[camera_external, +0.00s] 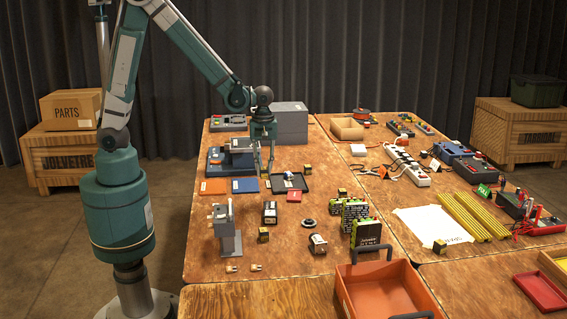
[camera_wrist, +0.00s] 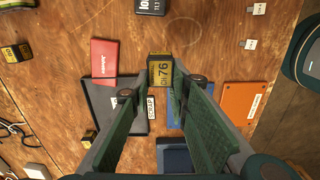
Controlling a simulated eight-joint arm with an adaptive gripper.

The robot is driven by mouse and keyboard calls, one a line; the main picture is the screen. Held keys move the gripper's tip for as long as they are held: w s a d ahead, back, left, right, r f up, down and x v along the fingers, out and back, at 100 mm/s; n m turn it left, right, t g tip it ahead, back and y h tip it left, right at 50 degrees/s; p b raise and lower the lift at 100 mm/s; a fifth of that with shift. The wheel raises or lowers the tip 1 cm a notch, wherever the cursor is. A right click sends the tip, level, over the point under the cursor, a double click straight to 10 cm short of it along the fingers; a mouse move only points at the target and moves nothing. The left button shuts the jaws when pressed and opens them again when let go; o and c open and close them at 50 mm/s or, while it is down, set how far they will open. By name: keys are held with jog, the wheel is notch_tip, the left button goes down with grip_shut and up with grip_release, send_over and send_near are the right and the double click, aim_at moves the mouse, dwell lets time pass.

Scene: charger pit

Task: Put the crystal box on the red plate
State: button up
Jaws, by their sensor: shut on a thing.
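My gripper (camera_external: 266,166) hangs over the left table, and its two fingers also show in the wrist view (camera_wrist: 160,82). They are shut on a small black and yellow crystal box (camera_wrist: 160,68) marked 76, held above the table. An orange-red plate (camera_external: 213,187) with a white label lies flat, left of the blue plate (camera_external: 245,185). In the wrist view the orange-red plate (camera_wrist: 245,100) is right of the fingers and bare. The blue plate is partly hidden behind a finger there. A smaller bright red flat piece (camera_external: 294,196) lies near the black tray.
The black tray (camera_external: 306,186) holds small parts. A dark blue vise-like device (camera_external: 216,164) stands behind the plates. Similar black and yellow boxes (camera_external: 263,234) lie around. A grey stand (camera_external: 229,240) rises at the front.

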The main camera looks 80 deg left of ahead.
jog(key=p, duration=0.2)
send_over(294, 192)
jog(key=shift+r+n, duration=0.2)
jog(key=shift+n, duration=0.1)
jog(key=shift+f+b, duration=0.5)
jog(key=shift+f, duration=2.65)
jog(key=shift+f+b, duration=0.35)
jog(key=shift+f, duration=1.55)
jog(key=shift+f, duration=0.15)
jog(key=o, duration=0.6)
jog(key=shift+c, duration=0.2)
jog(key=shift+o, duration=1.2)
